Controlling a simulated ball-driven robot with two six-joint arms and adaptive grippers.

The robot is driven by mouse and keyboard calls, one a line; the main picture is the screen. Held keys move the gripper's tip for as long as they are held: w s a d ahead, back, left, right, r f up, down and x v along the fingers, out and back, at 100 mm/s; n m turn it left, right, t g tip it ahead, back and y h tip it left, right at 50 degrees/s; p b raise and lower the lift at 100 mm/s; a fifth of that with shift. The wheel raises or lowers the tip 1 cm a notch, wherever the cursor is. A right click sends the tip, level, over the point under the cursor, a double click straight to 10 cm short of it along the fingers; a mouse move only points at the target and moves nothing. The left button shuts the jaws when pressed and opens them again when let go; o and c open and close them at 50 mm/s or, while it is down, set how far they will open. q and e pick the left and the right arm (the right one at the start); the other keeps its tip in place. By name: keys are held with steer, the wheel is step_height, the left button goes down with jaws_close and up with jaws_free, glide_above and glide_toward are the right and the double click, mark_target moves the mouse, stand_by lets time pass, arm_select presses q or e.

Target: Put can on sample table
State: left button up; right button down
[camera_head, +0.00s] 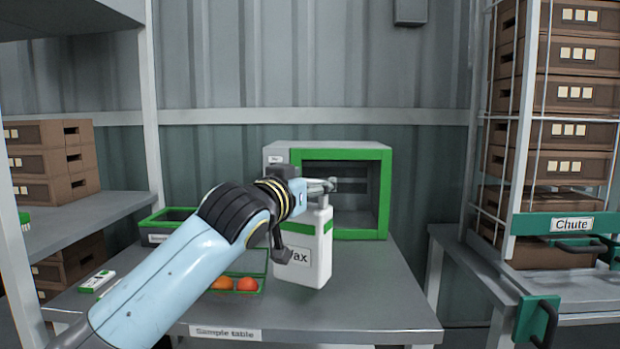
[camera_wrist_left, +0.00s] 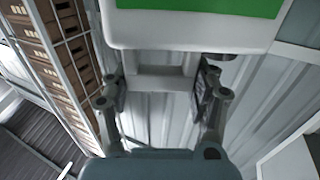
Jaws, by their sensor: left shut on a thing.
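The white can (camera_head: 310,266) with a green band and a label ending in "ax" is upright over the sample table (camera_head: 375,295). I cannot tell whether its base touches the top. My left gripper (camera_head: 322,187) is shut on the can's handle at its top. In the left wrist view the gripper (camera_wrist_left: 160,84) has its fingers on both sides of the handle, and the can (camera_wrist_left: 150,32) fills the top of the picture. My right gripper is in neither view.
A green-framed grey box (camera_head: 383,220) stands at the table's back. A green-rimmed tray (camera_head: 150,222) is at the back left. A small tray with orange-red tomatoes (camera_head: 247,284) is left of the can. The table's right front is clear. Stacked crates (camera_head: 570,130) stand right.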

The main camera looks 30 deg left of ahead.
mark_target(310, 207)
arm_select(q)
steer(key=shift+f+b, duration=0.35)
steer(key=shift+f, duration=1.5)
steer(key=o, duration=1.2)
steer(key=shift+f, duration=0.25)
steer(key=o, duration=0.5)
